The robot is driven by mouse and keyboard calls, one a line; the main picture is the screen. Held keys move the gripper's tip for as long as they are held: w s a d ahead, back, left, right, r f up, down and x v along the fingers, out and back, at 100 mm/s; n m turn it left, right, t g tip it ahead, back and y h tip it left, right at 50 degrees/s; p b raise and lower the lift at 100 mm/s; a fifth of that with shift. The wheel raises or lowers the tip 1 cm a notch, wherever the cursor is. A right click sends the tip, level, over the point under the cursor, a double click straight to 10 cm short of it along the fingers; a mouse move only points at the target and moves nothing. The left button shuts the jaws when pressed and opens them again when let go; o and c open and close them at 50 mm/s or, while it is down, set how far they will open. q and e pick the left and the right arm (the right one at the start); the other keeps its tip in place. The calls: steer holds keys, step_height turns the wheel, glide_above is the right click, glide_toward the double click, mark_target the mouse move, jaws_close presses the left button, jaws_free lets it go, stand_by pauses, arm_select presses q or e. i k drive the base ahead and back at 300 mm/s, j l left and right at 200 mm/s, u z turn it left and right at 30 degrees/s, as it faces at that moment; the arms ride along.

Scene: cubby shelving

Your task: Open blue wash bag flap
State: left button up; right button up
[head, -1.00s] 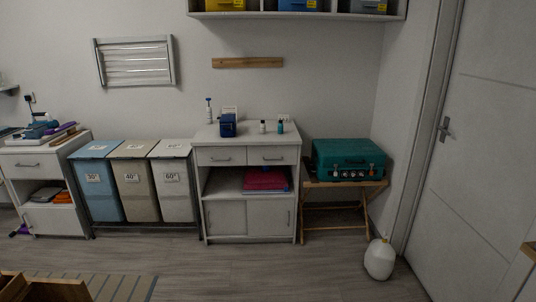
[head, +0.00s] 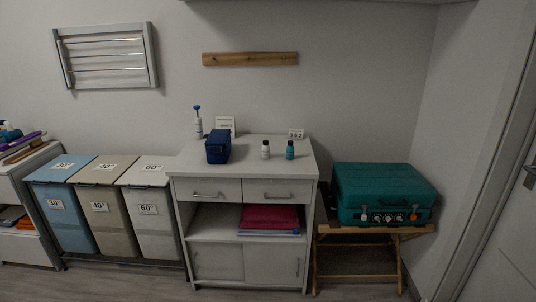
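The blue wash bag (head: 217,147) stands upright on the left part of the white cabinet's top (head: 245,171) in the head view. It is a small dark blue box-like bag, and its top looks closed, though it is too small to make out the flap clearly. Neither of my grippers shows in the head view.
On the cabinet top stand a pump bottle (head: 198,124), a white bottle (head: 266,150), a teal bottle (head: 290,150) and small signs. Laundry bins (head: 152,217) stand at left. A teal case (head: 383,193) rests on a wooden stand (head: 358,256) at right.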

mark_target(217, 136)
steer(key=i+j, duration=0.2)
steer(key=j, duration=0.15)
steer(key=i+j+z, duration=0.1)
steer(key=i+j, duration=0.35)
steer(key=j, duration=0.2)
steer(key=i+j+z, duration=0.1)
steer(key=j, duration=0.25)
steer(key=i, duration=0.1)
